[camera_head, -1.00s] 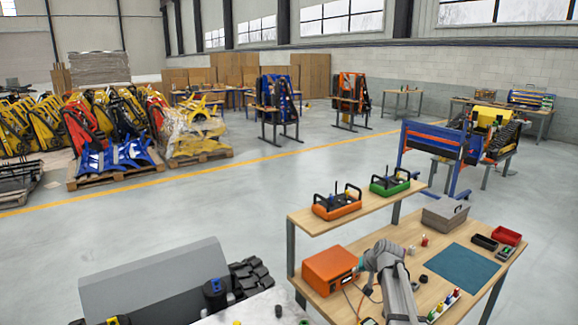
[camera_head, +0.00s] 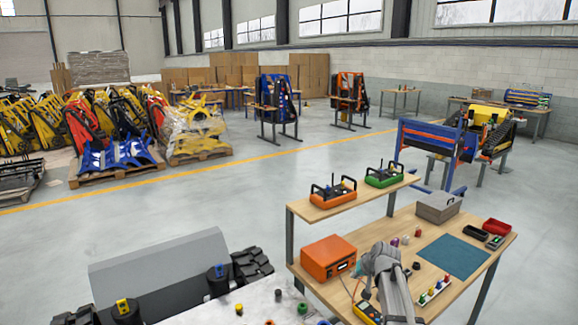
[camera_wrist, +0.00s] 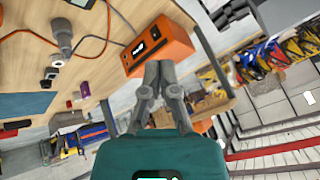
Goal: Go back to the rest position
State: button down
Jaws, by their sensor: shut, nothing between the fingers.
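My gripper shows large in the wrist view (camera_wrist: 158,68), its two grey fingers together with nothing between them. Its teal body is at the bottom of that view. The fingers are not clear there. The same orange box (camera_wrist: 160,45) shows just beyond the fingertips in the wrist view. I cannot tell the exact gap.
The bench holds a teal mat (camera_head: 454,257), grey case (camera_head: 438,208), red bin (camera_head: 497,227), several small parts and a yellow meter (camera_head: 368,312). A raised shelf (camera_head: 345,203) carries orange (camera_head: 333,197) and green (camera_head: 384,177) controllers. Open floor lies beyond the bench.

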jog(key=s+a+f+g+b, duration=0.1)
jog(key=s+f+b, duration=0.1)
jog(key=s, duration=0.2)
jog(key=s+a+f+g+h+b, duration=0.1)
jog(key=s+f, duration=0.2)
jog(key=s, duration=0.1)
jog(key=s+a+f+n+g+b, duration=0.1)
jog(key=s+a+f+b, duration=0.1)
jog(key=s, duration=0.3)
jog(key=shift+f+b, duration=0.3)
jog(key=shift+f, duration=0.3)
jog(key=s+a+f+g+h+b, duration=0.1)
jog(key=s+f+g+h+b, duration=0.1)
jog(key=s, duration=1)
notch_tip(320, 180, down, 3)
jog(key=shift+s+f+g+b, duration=0.2)
jog(key=shift+s+g+b, duration=0.3)
jog(key=shift+b, duration=0.75)
jog(key=shift+w+a, duration=0.15)
